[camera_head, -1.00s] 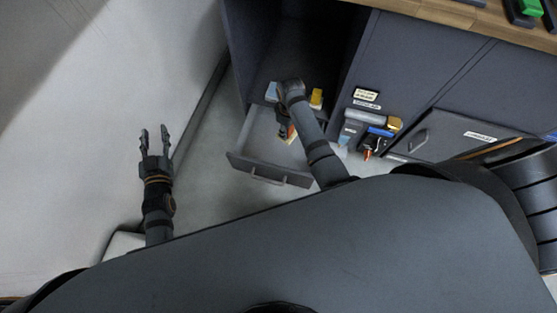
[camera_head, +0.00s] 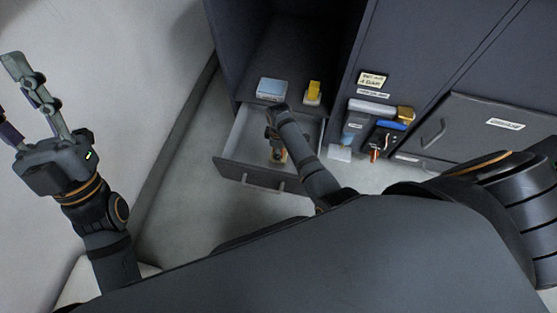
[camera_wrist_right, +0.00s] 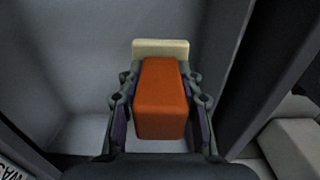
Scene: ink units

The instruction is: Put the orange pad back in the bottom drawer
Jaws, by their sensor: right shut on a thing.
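The orange pad (camera_wrist_right: 161,98) is a block with a cream part at its far end, seen in the right wrist view. My right gripper (camera_wrist_right: 160,100) is shut on it, one finger along each side. In the head view my right gripper (camera_head: 277,152) reaches down into the open bottom drawer (camera_head: 255,178); the pad is mostly hidden there by the gripper. I cannot tell whether the pad touches the drawer floor. My left gripper (camera_head: 12,95) is open and empty at the far left, its fingers spread, partly cut off by the picture edge.
An open cabinet compartment above the drawer holds a pale blue box (camera_head: 271,90) and a yellow item (camera_head: 313,92). A rack with a blue-topped tool (camera_head: 388,126) hangs on the cabinet front to the right. Bare floor (camera_head: 185,200) lies left of the drawer.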

